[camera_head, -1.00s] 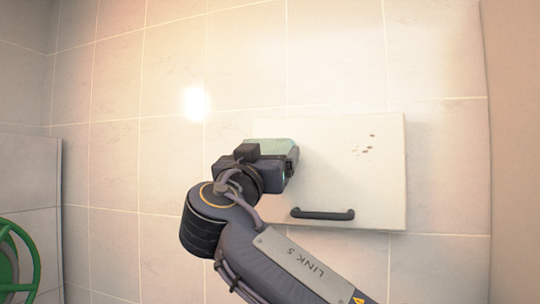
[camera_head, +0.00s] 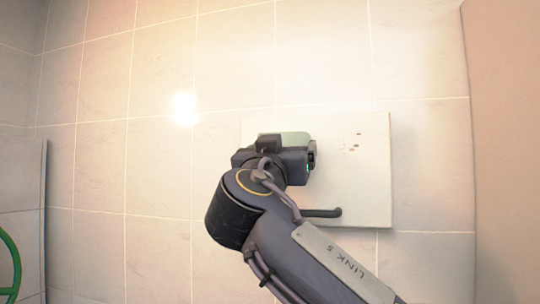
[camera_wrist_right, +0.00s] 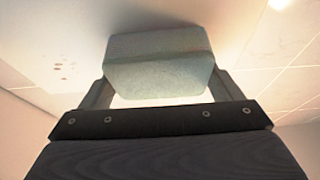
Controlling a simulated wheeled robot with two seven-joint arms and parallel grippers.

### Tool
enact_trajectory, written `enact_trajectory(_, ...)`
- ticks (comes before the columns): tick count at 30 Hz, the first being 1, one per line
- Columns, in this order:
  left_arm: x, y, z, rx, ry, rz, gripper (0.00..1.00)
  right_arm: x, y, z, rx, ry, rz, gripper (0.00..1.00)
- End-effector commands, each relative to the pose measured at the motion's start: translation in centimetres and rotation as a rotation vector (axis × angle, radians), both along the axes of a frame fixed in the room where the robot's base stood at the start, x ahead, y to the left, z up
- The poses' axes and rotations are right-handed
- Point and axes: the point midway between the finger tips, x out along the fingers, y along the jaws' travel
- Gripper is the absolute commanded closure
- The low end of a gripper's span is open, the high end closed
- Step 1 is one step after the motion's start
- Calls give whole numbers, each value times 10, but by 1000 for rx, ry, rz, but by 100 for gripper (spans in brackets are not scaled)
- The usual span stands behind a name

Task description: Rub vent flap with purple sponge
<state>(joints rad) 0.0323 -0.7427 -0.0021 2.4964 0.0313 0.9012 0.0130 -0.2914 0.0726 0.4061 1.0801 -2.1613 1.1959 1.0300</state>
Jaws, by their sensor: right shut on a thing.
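The vent flap (camera_head: 372,180) is a pale, flat panel on the tiled wall, with a dark bar handle (camera_head: 325,213) low on it and several brown spots (camera_head: 355,142) at its upper right. My right gripper (camera_head: 285,145) is in front of the flap's left part, left of the spots. It is shut on a block-shaped sponge (camera_wrist_right: 158,65), which looks pale grey-green, not purple; its top edge shows in the head view (camera_head: 290,137). The sponge is at or very near the flap's face; I cannot tell whether it touches. My left gripper is out of view.
Bare tiled wall (camera_head: 160,170) surrounds the flap, with a bright glare spot at upper left. A green wheel-like thing (camera_head: 12,270) shows at the lower left edge. My right arm covers the flap's lower left and part of the handle.

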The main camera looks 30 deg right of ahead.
Motion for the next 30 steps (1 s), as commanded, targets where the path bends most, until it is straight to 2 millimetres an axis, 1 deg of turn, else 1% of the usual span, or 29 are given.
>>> enact_trajectory(1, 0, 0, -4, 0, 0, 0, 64, -5, -5, -2, 3, -2, -4, 33)
enact_trajectory(3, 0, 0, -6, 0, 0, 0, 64, -9, -8, -2, 3, -2, -4, 33)
enact_trajectory(11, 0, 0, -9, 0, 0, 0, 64, -15, -13, -1, 1, 0, -5, 33)
enact_trajectory(19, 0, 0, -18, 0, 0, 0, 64, -32, -29, -2, 1, 0, -5, 33)
enact_trajectory(26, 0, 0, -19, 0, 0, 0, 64, -38, -34, -1, 2, -1, -5, 33)
enact_trajectory(30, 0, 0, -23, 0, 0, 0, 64, -47, -40, -2, 2, -1, -6, 33)
